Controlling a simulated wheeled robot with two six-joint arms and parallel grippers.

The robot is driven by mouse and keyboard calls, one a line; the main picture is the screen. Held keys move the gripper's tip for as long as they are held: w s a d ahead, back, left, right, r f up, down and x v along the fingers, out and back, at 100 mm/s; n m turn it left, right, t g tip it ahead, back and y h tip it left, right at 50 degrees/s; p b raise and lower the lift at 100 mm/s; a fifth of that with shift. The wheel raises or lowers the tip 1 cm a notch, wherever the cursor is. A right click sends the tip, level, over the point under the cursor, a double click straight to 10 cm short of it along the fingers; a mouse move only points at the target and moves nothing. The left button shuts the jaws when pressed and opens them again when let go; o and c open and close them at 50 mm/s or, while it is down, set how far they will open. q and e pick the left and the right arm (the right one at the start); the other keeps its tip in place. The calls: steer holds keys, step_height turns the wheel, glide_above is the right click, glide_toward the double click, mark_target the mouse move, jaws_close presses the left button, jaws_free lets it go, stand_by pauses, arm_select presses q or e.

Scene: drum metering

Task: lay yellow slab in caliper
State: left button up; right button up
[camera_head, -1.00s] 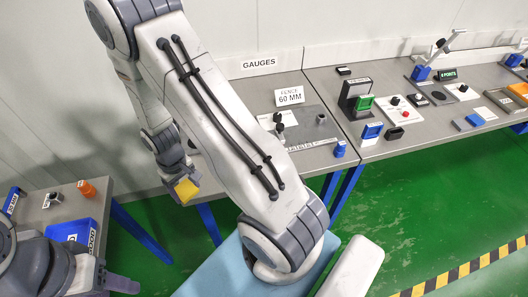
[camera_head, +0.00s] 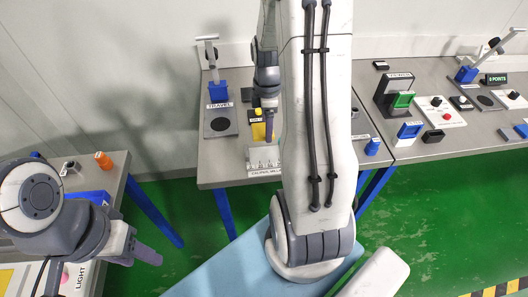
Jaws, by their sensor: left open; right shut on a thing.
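The yellow slab (camera_head: 259,131) is in my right gripper (camera_head: 268,122), which is shut on it above the middle table. A pale piece with a ruled white label strip (camera_head: 264,170) lies just below it at the table's front edge. It looks like the caliper, but its lettering is hard to read and my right arm covers its right side. I cannot tell whether the slab touches it. My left gripper (camera_head: 146,253) is open and empty at the lower left, away from the slab.
A stand marked TRAVEL (camera_head: 219,120) is left of my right gripper. My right arm hides much of the middle table (camera_head: 215,165). A blue block (camera_head: 373,147) sits near its right edge. An orange piece (camera_head: 104,160) stands on the left table.

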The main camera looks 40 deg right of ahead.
mark_target(267, 153)
step_height(267, 153, down, 9)
steer(key=shift+r+p, duration=0.1)
steer(key=shift+p, duration=0.2)
steer(key=shift+f, duration=0.25)
steer(key=o, duration=1.5)
steer(key=shift+c, duration=0.2)
steer(key=shift+r, duration=0.1)
